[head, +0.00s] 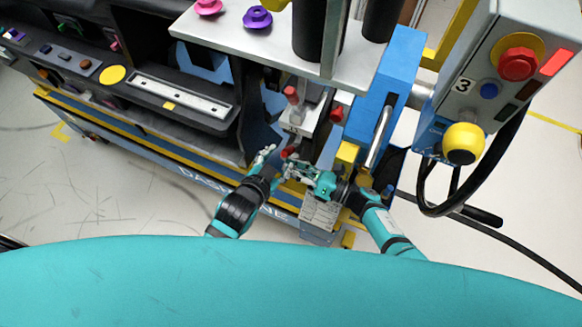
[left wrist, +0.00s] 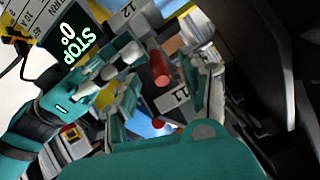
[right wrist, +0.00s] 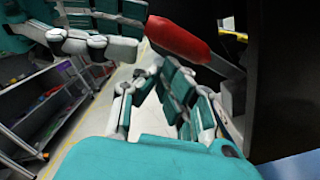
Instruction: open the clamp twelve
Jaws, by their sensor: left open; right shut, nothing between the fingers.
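Red-handled clamps sit on the dashboard cart's end, under the grey plate. In the head view one red handle (head: 291,95) stands up, another (head: 337,112) is to its right, and a lower one (head: 288,153) is beside my grippers. The left wrist view shows a plate marked 12 (left wrist: 127,11), a label 11 (left wrist: 180,95) and a red handle (left wrist: 160,70) between them. I cannot tell which handle belongs to twelve. My left gripper (head: 267,157) is open, its fingers close to a red handle (right wrist: 178,38) in the right wrist view. My right gripper (head: 298,171) is shut and empty beside it.
A blue post (head: 385,95) and a control box (head: 490,65) with a red button stand at right, a cable hanging below. The dashboard module (head: 160,95) is at left. A STOP display (left wrist: 72,35) shows in the left wrist view.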

